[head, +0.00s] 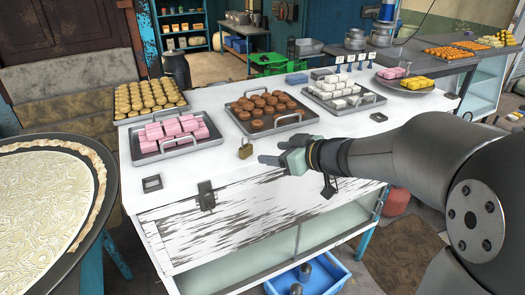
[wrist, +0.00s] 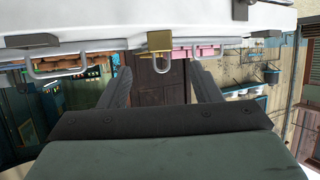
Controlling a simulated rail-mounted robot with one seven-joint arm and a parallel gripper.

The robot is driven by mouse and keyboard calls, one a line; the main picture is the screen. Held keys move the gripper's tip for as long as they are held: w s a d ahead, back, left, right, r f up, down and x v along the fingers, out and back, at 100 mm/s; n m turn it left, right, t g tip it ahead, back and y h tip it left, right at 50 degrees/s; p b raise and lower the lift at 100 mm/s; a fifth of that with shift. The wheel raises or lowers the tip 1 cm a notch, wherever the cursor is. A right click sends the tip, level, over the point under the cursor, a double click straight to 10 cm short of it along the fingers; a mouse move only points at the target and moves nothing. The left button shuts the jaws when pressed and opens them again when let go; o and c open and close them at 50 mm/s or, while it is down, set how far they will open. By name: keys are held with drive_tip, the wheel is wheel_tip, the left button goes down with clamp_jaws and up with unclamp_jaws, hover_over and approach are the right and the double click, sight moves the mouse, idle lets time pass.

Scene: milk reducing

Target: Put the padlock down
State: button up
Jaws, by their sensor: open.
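The brass padlock (head: 246,152) stands upright with its shackle up on the white counter top (head: 225,170), near the counter's front edge. My gripper (head: 267,160) is just to the right of it in the head view. The wrist view looks upside down: the padlock (wrist: 160,41) is near the top middle, its shackle hanging downward in the picture. My two fingers (wrist: 163,80) are spread apart with nothing between them. The padlock appears beyond the fingertips, and they look apart from it.
Trays of pink blocks (head: 163,157), brown sweets (head: 252,130) and white blocks (head: 362,108) stand behind and beside the padlock. A dark latch (head: 206,195) is on the counter's front edge. A small black square frame (head: 152,183) lies at the left. Some bare counter surrounds the padlock.

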drive_tip(key=d+r+m+t+h, duration=0.1)
drive_tip(key=d+m+t+h, duration=0.25)
drive_tip(key=d+h, duration=0.35)
drive_tip(key=s+d+f+m+g+h, duration=0.3)
drive_tip(key=s+d+f+m+h, duration=0.15)
drive_tip(key=s+d, duration=0.25)
drive_tip(key=s+a+f+g, duration=0.1)
drive_tip(key=s+f+g, duration=0.1)
drive_tip(key=s, duration=0.4)
drive_tip(key=s+a+f+m+g+y, duration=0.1)
drive_tip(key=s+a+f+g, duration=0.1)
drive_tip(key=s, duration=0.5)
drive_tip(key=s+a+f+g, duration=0.1)
drive_tip(key=s+f+g, duration=0.2)
drive_tip(key=s+g, duration=0.2)
drive_tip(key=shift+s+a+f, duration=0.25)
drive_tip(key=shift+s+f, duration=0.1)
drive_tip(key=shift+s, duration=0.35)
drive_tip(key=shift+y, duration=0.25)
